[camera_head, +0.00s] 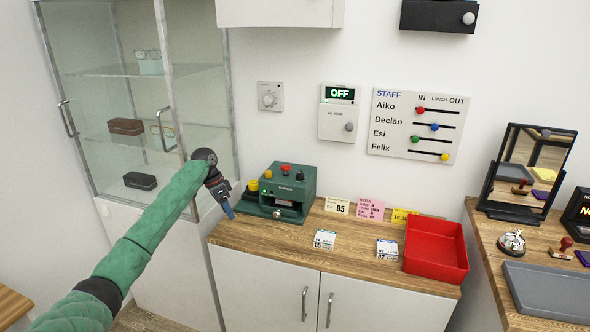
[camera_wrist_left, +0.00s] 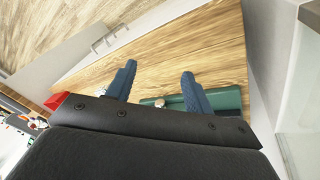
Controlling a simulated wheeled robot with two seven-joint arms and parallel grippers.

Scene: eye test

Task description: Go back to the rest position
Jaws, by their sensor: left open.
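My left arm, in a green sleeve, comes in from the lower left of the head view. Its gripper (camera_head: 227,208) hangs at the left end of the wooden counter, just left of the green machine (camera_head: 290,186). In the left wrist view the two blue fingers of my left gripper (camera_wrist_left: 158,85) stand apart with nothing between them. Part of the green machine (camera_wrist_left: 225,98) shows behind the fingers there. My right gripper is in neither view.
A glass cabinet (camera_head: 85,75) stands close behind my left arm. The counter (camera_head: 350,262) carries a red tray (camera_head: 436,250), small boxes (camera_head: 324,239) and cards. A desk at right holds a mirror (camera_head: 526,172), a bell (camera_head: 512,242) and a grey tray (camera_head: 550,291).

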